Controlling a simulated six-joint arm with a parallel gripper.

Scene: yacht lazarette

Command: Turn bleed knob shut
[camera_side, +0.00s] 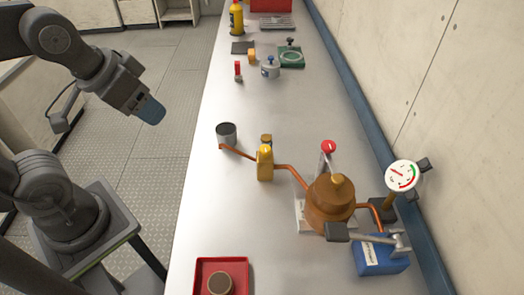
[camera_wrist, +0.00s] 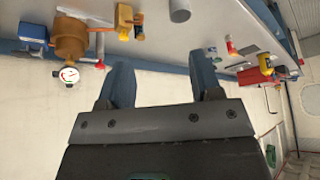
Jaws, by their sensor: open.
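I cannot tell for sure which part is the bleed knob. A round white gauge (camera_side: 402,175) with a red and green scale stands at right. My gripper (camera_side: 151,110) is in the air left of the bench, apart from everything. Its blue fingers (camera_wrist: 162,82) are spread and empty.
A grey cup (camera_side: 226,134) stands at the pipe's left end. A blue box (camera_side: 382,257) and grey lever (camera_side: 365,236) are at front right. A red tray (camera_side: 221,262) holds a round brown piece. Small items stand further back. The left middle of the bench (camera_side: 215,190) is clear.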

